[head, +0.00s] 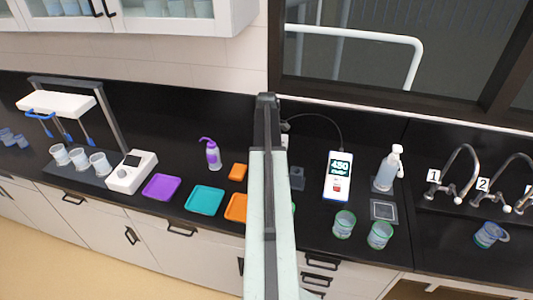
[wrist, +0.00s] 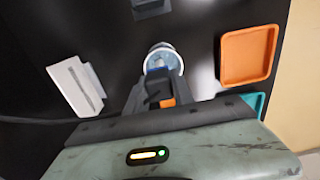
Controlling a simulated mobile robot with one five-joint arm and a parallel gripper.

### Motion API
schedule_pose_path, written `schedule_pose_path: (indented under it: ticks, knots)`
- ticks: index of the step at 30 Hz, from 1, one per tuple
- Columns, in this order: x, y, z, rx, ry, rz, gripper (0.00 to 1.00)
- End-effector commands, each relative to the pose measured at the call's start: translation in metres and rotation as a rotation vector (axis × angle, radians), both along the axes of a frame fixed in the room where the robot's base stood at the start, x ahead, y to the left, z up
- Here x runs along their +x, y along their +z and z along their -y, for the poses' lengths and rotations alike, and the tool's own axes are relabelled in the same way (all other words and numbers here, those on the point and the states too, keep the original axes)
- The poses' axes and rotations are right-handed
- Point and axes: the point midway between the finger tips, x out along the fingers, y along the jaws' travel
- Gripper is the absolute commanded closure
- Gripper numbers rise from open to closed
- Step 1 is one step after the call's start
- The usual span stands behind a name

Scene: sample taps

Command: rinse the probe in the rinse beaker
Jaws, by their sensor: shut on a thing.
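My gripper (wrist: 158,85) shows in the wrist view with its dark fingers shut on the probe, which is mostly hidden by the fingers. Just beyond the fingertips stands a small round beaker (wrist: 161,57) with a white rim and bluish inside, likely the rinse beaker. I cannot tell whether the probe tip is inside it. In the head view my arm hides the gripper, the probe and this beaker. The meter (head: 338,175) reads 450, and a dark cable (head: 325,117) runs from it toward my arm.
Orange (wrist: 249,55), teal (head: 205,199) and purple (head: 161,187) trays lie left of my arm in the head view. A white box (wrist: 77,86) stands left of the beaker in the wrist view.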

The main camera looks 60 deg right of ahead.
Motion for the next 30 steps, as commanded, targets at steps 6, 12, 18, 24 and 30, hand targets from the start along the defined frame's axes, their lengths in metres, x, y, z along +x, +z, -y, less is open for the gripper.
schedule_pose_path:
  ticks: [6, 12, 18, 24, 30]
  knots:
    - [0.001, 0.0, 0.001, 0.0, 0.0, 0.0, 1.0]
    - [0.003, 0.0, -0.004, 0.0, 0.001, 0.0, 1.0]
    - [0.006, 0.0, -0.009, 0.0, 0.001, 0.0, 1.0]
    - [0.005, 0.0, -0.01, 0.0, 0.0, 0.0, 1.0]
    - [-0.001, 0.0, -0.013, 0.0, 0.0, 0.0, 1.0]
